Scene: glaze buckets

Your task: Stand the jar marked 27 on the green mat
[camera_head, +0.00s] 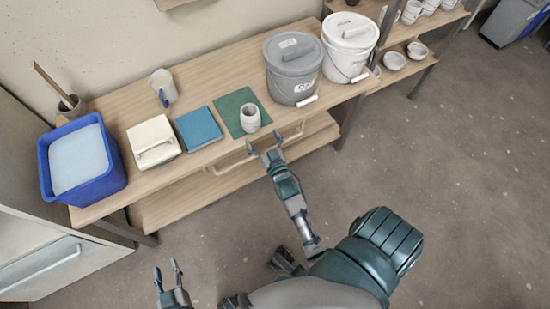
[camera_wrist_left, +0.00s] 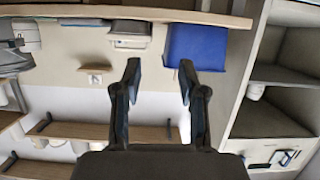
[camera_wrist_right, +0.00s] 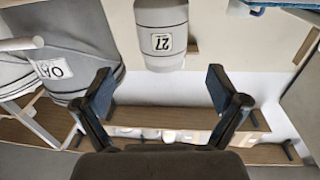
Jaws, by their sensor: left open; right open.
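The pale grey jar (camera_head: 250,118) stands upright on the front right part of the green mat (camera_head: 229,103). In the right wrist view the picture is inverted, and the jar's body (camera_wrist_right: 160,15) carries a white label reading 27. My right gripper (camera_head: 263,146) is open and empty just in front of the jar, apart from it; its fingers also show in the right wrist view (camera_wrist_right: 161,92). My left gripper (camera_head: 168,272) is open and empty, low at the left, away from the table; its fingers show in the left wrist view (camera_wrist_left: 160,80).
Left of the mat lie a blue square (camera_head: 199,128), a cream box with a handle (camera_head: 153,142) and a blue tub (camera_head: 112,178). A grey lidded bucket (camera_head: 292,72) stands close right of the mat, with a white bucket (camera_head: 348,48) beyond.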

